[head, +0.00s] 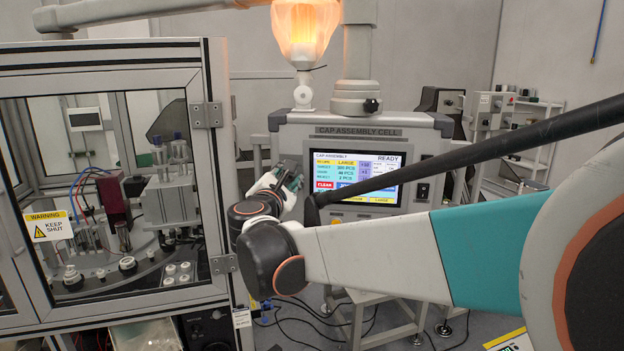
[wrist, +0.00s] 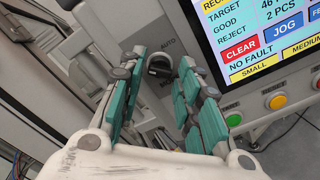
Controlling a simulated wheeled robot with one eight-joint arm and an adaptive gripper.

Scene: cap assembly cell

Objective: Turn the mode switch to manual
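The mode switch (wrist: 158,68) is a dark rotary knob on the grey cap assembly panel, with an "AUTO" label above it in the wrist view. The label below it is mostly hidden. My gripper (wrist: 160,66) has teal-padded fingers spread apart, one on each side of the knob. A gap shows between the fingertips and the knob, and I cannot tell how far off the panel they are. In the head view my gripper (head: 291,178) is at the left side of the panel, where it and my arm hide the switch.
The touchscreen (head: 357,172) is right of my gripper. A green button (wrist: 234,120) and an orange button (wrist: 277,101) sit below it. The glazed machine enclosure (head: 110,180) with its metal frame stands close on the left. Cables (head: 310,312) lie on the floor under the panel.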

